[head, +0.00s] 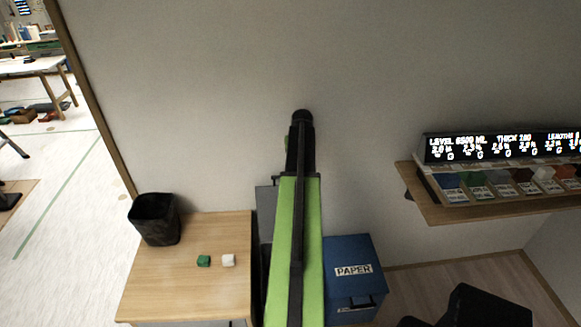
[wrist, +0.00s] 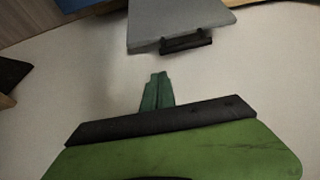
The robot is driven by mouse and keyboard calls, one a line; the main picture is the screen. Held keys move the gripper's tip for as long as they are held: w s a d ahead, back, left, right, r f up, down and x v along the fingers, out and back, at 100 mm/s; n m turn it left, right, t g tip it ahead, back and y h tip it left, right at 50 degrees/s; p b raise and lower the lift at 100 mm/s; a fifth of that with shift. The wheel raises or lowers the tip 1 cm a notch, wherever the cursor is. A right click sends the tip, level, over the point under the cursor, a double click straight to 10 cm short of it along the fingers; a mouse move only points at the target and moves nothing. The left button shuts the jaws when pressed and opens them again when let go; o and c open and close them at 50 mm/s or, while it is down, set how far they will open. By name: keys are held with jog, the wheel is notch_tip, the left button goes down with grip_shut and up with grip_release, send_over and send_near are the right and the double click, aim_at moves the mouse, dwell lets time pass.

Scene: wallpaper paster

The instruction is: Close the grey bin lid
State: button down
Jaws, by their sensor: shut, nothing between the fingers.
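The grey bin lid (wrist: 180,18) shows at the top of the wrist view as a flat grey panel. A black handle (wrist: 187,42) is on its near edge. In the head view only a strip of the grey lid (head: 265,200) shows left of my arm. It looks raised there, but its exact angle is unclear. My arm hides most of the lid and bin. My gripper (wrist: 157,88) is shut and empty, its green fingertips pointing towards the lid with a visible gap between them and the handle. In the head view the fingers cannot be made out.
A blue PAPER bin (head: 352,272) stands right of my arm. A wall shelf (head: 470,212) is at right. The wall is close behind.

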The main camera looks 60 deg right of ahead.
jog(key=b+x, duration=0.9)
jog(key=x, duration=0.1)
jog(key=shift+w, duration=0.25)
